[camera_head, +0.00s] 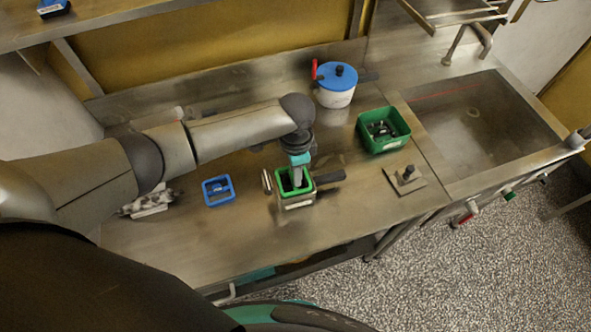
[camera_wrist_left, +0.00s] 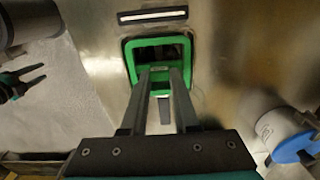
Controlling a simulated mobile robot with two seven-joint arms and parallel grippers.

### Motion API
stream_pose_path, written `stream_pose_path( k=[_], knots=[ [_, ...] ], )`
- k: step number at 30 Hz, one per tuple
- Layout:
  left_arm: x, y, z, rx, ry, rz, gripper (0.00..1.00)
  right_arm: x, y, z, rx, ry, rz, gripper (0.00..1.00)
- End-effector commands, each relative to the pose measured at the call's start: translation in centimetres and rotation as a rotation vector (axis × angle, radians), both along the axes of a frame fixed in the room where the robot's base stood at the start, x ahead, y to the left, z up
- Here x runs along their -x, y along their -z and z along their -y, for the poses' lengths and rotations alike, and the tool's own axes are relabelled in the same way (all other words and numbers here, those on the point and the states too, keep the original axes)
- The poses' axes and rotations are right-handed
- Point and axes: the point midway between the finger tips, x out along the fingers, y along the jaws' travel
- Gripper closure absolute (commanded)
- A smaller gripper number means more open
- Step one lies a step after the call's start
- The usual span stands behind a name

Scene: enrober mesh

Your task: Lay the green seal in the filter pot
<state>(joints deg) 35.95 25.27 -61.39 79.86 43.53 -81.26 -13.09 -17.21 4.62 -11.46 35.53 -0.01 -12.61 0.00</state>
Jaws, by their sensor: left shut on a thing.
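The green seal (camera_head: 309,180) is a square green ring. My left gripper (camera_head: 298,181) is shut on one side of it. In the left wrist view the fingers meet the seal (camera_wrist_left: 131,64) at its near edge. The seal is level over the mouth of the filter pot (camera_head: 297,203), a squarish metal pot with a dark handle to the right. Seal and pot mouth look lined up, but I cannot tell whether they touch. The pot's inside is dark and partly hidden by the fingers. My right gripper (camera_wrist_left: 36,76) shows at the left wrist view's edge, fingers apart, empty.
A blue tray (camera_head: 206,194) lies left of the pot. A green bin (camera_head: 394,143) with dark parts and a knobbed metal plate (camera_head: 417,183) are to the right. A blue-lidded white pot (camera_head: 335,99) stands behind. A sink (camera_head: 485,120) is far right. Bare counter lies in front.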

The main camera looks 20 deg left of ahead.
Motion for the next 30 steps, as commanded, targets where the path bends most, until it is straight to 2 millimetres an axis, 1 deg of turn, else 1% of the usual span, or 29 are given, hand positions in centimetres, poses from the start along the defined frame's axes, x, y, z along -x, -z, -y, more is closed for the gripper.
stream_pose_path(
  k=[11, 21, 30],
  knots=[
    [0.00, -0.04, 0.04, 0.000, 0.000, 0.000, 1.00, 0.02, -0.06, -0.05, -0.001, 0.000, 0.000, 0.50],
    [0.01, -0.08, 0.09, 0.001, 0.000, 0.000, 1.00, 0.01, -0.64, -0.08, -0.001, 0.001, 0.000, 0.50],
    [0.00, -0.01, 0.06, 0.001, 0.000, 0.000, 1.00, 0.00, -0.61, -0.09, -0.001, 0.001, 0.000, 0.50]
  ],
)
